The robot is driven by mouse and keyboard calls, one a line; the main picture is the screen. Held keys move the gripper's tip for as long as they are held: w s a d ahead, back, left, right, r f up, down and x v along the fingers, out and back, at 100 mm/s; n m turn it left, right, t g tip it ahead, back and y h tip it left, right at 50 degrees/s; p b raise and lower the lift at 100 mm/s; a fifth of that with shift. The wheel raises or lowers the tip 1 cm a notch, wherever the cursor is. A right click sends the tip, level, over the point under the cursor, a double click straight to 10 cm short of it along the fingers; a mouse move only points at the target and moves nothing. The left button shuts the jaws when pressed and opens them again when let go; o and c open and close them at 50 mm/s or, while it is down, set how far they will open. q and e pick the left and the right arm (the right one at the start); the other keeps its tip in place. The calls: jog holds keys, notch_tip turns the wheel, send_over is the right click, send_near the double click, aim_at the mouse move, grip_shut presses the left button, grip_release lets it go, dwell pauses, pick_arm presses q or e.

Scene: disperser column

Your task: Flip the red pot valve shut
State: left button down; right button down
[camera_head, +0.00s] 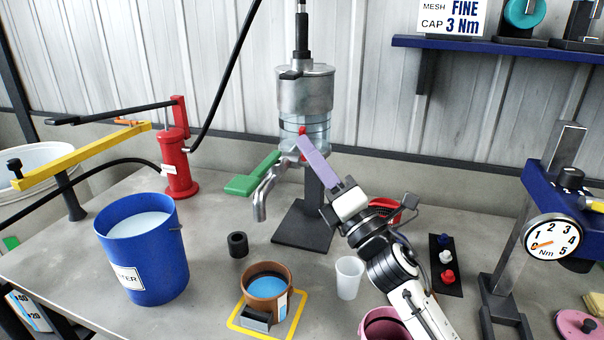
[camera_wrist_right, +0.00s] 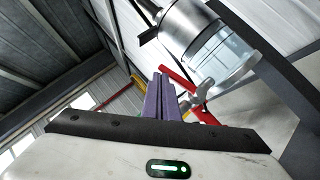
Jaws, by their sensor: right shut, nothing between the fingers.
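The metal pot (camera_head: 306,95) with a clear band hangs on the column, with a curved metal spout (camera_head: 262,195) below it. The red valve handle (camera_head: 302,130) shows only as a small red bit at the spout's root, mostly behind my fingers. In the right wrist view a red bar (camera_wrist_right: 176,80) runs slanting behind the fingers beside the spout. My right gripper (camera_head: 301,140) has its purple fingers shut and empty, with the tips at the valve. I cannot tell whether they touch it. My left gripper is not in view.
A green lever (camera_head: 252,176) sticks out left of the spout. A brown pot (camera_head: 268,288), white cup (camera_head: 349,277), black ring (camera_head: 238,245) and blue bucket (camera_head: 143,250) stand on the bench. A red pump (camera_head: 178,165) is at left, a torque gauge (camera_head: 552,238) at right.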

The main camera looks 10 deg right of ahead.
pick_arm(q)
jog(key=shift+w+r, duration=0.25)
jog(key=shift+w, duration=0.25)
pick_arm(e)
jog(key=shift+w+d+r, duration=0.15)
jog(key=shift+w+r, duration=0.4)
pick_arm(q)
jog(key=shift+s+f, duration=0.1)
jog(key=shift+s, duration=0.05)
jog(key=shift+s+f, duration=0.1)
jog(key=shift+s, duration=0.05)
